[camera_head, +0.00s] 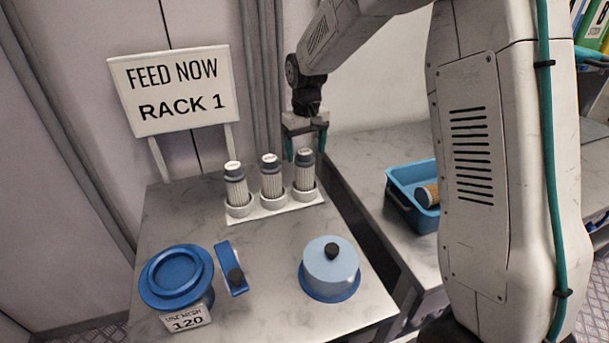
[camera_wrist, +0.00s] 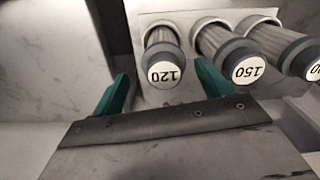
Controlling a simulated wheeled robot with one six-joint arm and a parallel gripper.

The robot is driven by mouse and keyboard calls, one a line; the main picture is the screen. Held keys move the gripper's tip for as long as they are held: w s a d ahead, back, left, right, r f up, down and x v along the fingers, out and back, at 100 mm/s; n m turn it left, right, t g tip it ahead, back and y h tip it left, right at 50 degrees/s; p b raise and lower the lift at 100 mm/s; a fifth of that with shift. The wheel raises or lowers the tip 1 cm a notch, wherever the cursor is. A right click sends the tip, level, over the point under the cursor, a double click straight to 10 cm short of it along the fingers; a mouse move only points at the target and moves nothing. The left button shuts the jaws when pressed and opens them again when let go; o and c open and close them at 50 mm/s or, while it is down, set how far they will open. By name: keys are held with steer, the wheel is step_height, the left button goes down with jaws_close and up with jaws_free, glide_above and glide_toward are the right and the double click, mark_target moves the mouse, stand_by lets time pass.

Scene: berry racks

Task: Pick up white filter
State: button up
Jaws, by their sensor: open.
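Three white ribbed filters with dark grey caps stand upright in a white holder (camera_head: 275,209). In the wrist view, the nearest filter (camera_wrist: 163,62) has a cap reading 120, the middle filter (camera_wrist: 238,62) reads 150, and the third label is cut off at the edge. In the head view these are the right (camera_head: 305,174), middle (camera_head: 271,181) and left (camera_head: 236,188) filters. My gripper (camera_head: 305,146) is open and empty, pointing down over the right filter. In the wrist view, the 120 cap appears between the green fingertips (camera_wrist: 161,76); I cannot tell their exact height.
A card (camera_head: 187,321) reads USE MESH 120 by a blue lidded pot (camera_head: 176,277). A blue clamp-like part (camera_head: 231,268) and a light blue domed lid (camera_head: 330,265) stand in front. A blue bin (camera_head: 402,186) holding a brownish cylinder is right. A RACK 1 sign (camera_head: 176,88) stands behind.

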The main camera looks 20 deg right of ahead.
mark_target(304, 165)
steer(key=f, duration=0.5)
steer(key=shift+s+a+f, duration=0.15)
steer(key=shift+a+f, duration=0.1)
steer(key=shift+f, duration=0.1)
steer(key=c, duration=1.1)
